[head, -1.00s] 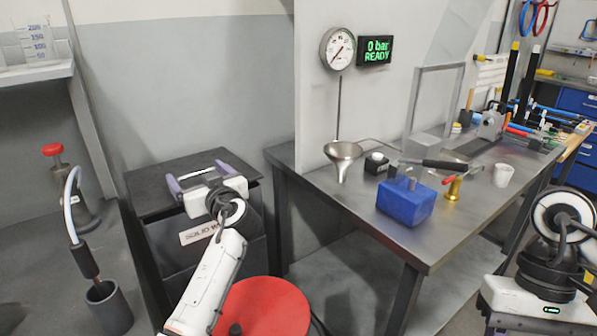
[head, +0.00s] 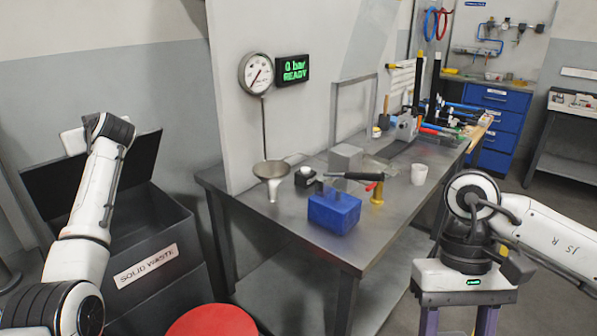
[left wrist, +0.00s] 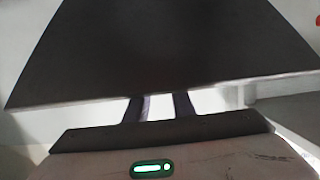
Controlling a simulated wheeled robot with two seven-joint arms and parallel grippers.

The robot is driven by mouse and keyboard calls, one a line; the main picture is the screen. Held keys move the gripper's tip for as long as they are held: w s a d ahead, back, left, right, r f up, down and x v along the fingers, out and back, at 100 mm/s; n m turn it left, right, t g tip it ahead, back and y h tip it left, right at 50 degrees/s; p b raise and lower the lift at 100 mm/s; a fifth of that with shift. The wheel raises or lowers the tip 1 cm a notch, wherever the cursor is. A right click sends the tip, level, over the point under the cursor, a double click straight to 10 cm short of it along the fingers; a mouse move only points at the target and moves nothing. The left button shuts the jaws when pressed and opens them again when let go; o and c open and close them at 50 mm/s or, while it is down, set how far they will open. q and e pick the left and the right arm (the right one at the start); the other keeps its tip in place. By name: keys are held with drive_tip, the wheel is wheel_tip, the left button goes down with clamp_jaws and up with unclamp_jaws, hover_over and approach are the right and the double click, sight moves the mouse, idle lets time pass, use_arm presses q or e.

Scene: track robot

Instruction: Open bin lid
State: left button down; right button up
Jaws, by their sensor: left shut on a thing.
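The dark grey bin (head: 185,243) stands at the left of the head view, with a white "SOLID WASTE" label. Its dark lid (head: 140,168) is raised and tilted steeply at the back, and the bin's top is open. My left gripper (left wrist: 161,106) is shut on the lid; its two dark fingers reach the lid's lower edge in the left wrist view, where the lid (left wrist: 165,50) fills the top. The exact hold is hidden in the head view by my arm. My right gripper (head: 457,318) is open and empty, in front of the workbench.
A metal workbench (head: 320,246) right of the bin holds a funnel (head: 271,180), a blue block (head: 334,212), a brass piece (head: 377,193) and a white cup (head: 419,174). A red round top (head: 212,322) is low in front. A gauge (head: 257,73) hangs on the panel.

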use_arm(q)
drive_tip(key=c, duration=2.3)
unclamp_jaws()
drive_tip(key=shift+w+d+f, duration=0.1)
drive_tip(key=shift+w+f, duration=0.4)
drive_tip(key=shift+f, duration=0.05)
use_arm(e)
drive_tip(key=shift+w, duration=0.2)
use_arm(q)
drive_tip(key=o, duration=1)
drive_tip(key=shift+s+r, duration=0.2)
drive_tip(key=shift+s, duration=0.15)
use_arm(e)
drive_tip(key=shift+s, duration=0.2)
use_arm(q)
drive_tip(key=o, duration=1.1)
drive_tip(key=shift+w+f, duration=0.1)
drive_tip(key=shift+o, duration=0.2)
drive_tip(key=b+v, duration=0.2)
drive_tip(key=v, duration=1)
drive_tip(key=shift+b, duration=0.35)
use_arm(e)
wheel_tip(320, 180, down, 2)
drive_tip(key=shift+f, duration=0.1)
